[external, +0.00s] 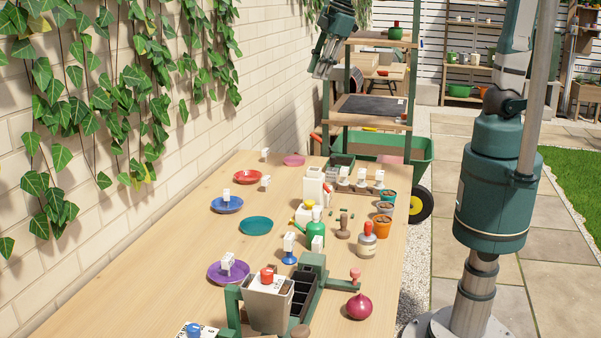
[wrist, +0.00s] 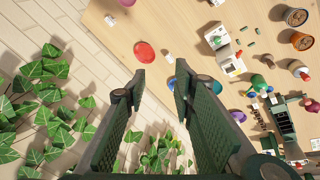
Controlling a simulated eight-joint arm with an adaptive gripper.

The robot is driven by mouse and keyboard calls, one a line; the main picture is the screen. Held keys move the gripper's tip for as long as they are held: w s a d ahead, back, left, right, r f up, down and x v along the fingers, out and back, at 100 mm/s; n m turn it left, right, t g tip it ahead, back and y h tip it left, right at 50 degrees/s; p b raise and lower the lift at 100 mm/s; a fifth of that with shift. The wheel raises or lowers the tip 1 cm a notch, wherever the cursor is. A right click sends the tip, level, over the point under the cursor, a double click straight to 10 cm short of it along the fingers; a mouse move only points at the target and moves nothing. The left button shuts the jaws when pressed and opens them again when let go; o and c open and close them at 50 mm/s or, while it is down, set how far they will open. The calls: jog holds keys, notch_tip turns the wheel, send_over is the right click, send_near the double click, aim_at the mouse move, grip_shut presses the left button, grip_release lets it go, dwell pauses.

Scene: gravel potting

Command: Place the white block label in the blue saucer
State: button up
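The blue saucer (external: 232,208) lies on the left side of the table in the external view. A white block label (external: 226,194) appears to stand in it. In the wrist view only a blue sliver between my fingers may be this saucer. Other white block labels stand by the red saucer (external: 266,181), at the far table edge (external: 265,154) and in the purple saucer (external: 228,259). The wrist view shows a white block (wrist: 168,57) beside the red saucer (wrist: 145,52). My gripper (wrist: 157,88) is open and empty, high above the table (external: 322,70).
A teal saucer (external: 256,226) and a pink saucer (external: 294,160) lie nearby. A green spray bottle (external: 316,233), terracotta pots (external: 382,226) and a dark green rack with a grey pot (external: 268,305) crowd the right and front. Ivy (external: 140,60) hangs on the left wall.

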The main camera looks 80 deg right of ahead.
jog(key=s+d+f+m+t, duration=0.1)
jog(key=s+d+m, duration=0.3)
jog(key=s, duration=0.7)
jog(key=s+d+f+m+t, duration=0.2)
jog(key=s+d+m, duration=0.3)
jog(key=s, duration=0.6)
jog(key=shift+s+d+f+m, duration=0.2)
jog(key=shift+d+f+m, duration=0.1)
jog(key=shift+d, duration=0.35)
